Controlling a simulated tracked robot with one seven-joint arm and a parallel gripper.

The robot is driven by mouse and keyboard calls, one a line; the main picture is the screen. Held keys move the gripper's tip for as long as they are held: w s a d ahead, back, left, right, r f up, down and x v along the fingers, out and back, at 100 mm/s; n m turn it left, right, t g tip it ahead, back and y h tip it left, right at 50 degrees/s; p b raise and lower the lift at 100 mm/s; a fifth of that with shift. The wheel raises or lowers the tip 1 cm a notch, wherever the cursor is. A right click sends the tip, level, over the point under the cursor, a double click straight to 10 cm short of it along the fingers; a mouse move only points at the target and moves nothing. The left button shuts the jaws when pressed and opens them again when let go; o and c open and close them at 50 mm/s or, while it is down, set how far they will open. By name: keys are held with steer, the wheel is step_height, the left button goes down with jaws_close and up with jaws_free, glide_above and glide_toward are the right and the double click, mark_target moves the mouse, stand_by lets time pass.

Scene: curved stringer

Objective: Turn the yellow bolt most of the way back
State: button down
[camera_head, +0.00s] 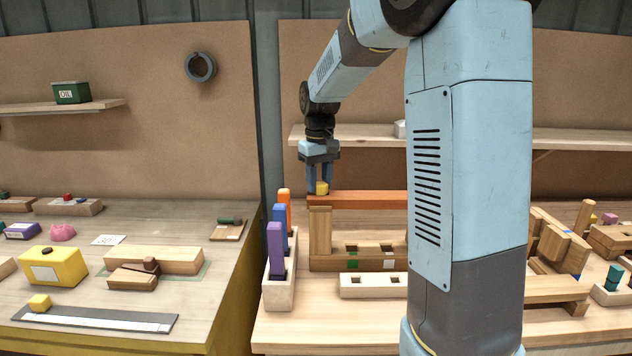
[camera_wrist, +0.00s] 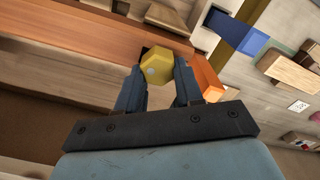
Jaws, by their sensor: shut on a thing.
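The yellow bolt (camera_head: 322,188) stands at the left end of the long orange-brown beam (camera_head: 365,201) in the head view. In the wrist view its yellow head (camera_wrist: 158,67) is faceted and sits between my fingertips, with a pale dot on one facet. My gripper (camera_head: 318,183) points down from above, its two blue fingers shut on the bolt's head. It also shows in the wrist view (camera_wrist: 160,80). The bolt's shank is hidden, so how far it is turned cannot be told.
Orange (camera_head: 284,205), blue (camera_head: 280,228) and purple (camera_head: 275,245) upright pieces stand in a pale holder (camera_head: 279,290) left of the beam. A wooden post (camera_head: 320,232) stands under the beam's left end. A shelf (camera_head: 365,139) runs behind. My column hides the middle right.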

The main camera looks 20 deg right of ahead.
steer(key=n, duration=0.5)
steer(key=shift+a+r, duration=0.1)
steer(key=shift+r, duration=0.05)
steer(key=shift+s+a+n, duration=0.1)
steer(key=shift+n, duration=1.4)
steer(key=shift+r, duration=0.1)
steer(key=n, duration=0.2)
steer(key=shift+s+n, duration=0.1)
steer(key=shift+n, duration=0.3)
steer(key=n, duration=0.5)
steer(key=shift+s+r, duration=0.15)
steer(key=n, duration=0.6)
steer(key=shift+s+r, duration=0.1)
steer(key=shift+s, duration=0.1)
steer(key=c, duration=0.7)
jaws_free()
